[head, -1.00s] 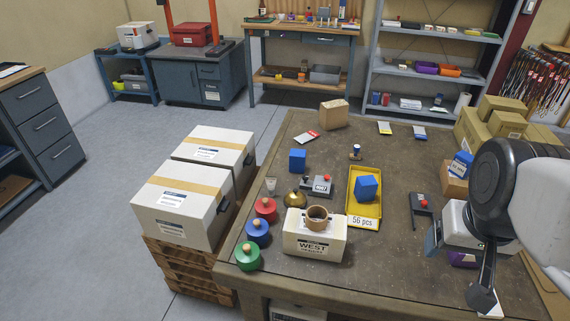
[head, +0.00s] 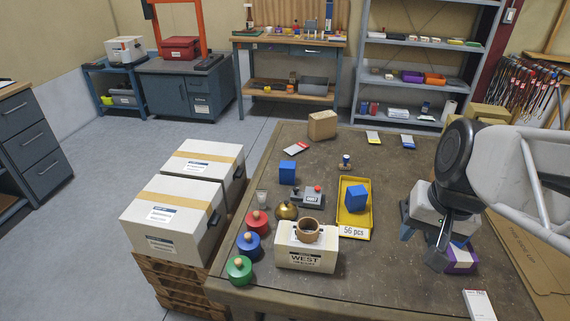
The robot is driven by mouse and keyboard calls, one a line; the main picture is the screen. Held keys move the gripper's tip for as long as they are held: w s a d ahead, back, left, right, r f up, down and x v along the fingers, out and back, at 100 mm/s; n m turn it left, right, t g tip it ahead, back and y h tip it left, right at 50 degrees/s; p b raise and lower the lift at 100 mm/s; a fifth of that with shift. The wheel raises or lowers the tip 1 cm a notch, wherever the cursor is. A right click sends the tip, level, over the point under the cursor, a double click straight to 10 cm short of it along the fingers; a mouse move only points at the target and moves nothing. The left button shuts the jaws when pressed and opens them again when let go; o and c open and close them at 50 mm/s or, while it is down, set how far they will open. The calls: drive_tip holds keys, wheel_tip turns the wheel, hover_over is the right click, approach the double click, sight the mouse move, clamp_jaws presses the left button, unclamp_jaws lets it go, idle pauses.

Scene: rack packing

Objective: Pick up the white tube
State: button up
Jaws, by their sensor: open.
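A small pale, tapered item (head: 262,199), which looks like the white tube, stands upright near the table's left edge. It is behind the red round-knobbed piece and left of the brass piece. It is small in view, so its details are unclear. My gripper (head: 421,242) is at the right side of the table, pointing down. Its fingers are apart with nothing seen between them. It is far to the right of the pale item and does not touch it.
A yellow tray (head: 357,232) holding a blue block (head: 355,198) and a white WEST box (head: 292,258) with a brown ring on top lie between. Red (head: 257,222), blue and green knobbed pieces line the left edge. A purple-and-white box (head: 462,260) is beside my gripper.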

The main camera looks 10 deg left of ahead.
sight(263, 190)
drive_tip(key=w+a+f+m+g+y, duration=0.2)
drive_tip(key=w+a+f+m+y, duration=0.2)
drive_tip(key=w+a, duration=0.55)
drive_tip(key=w+a+f+m+g+y, duration=0.25)
drive_tip(key=w+a+f, duration=0.25)
drive_tip(key=w+a, duration=0.5)
drive_tip(key=w+a+f+m+y, duration=0.5)
drive_tip(key=w+a+f+m, duration=0.3)
drive_tip(key=w+a+f, duration=0.5)
wheel_tip(263, 190, down, 3)
drive_tip(key=shift+w+a+r+t, duration=0.1)
drive_tip(key=shift+w+a+t, duration=0.2)
drive_tip(key=shift+w, duration=0.8)
drive_tip(key=shift+y, duration=0.25)
drive_tip(key=shift+x, duration=1.2)
drive_tip(key=shift+x, duration=2.6)
drive_tip(key=shift+w, duration=0.15)
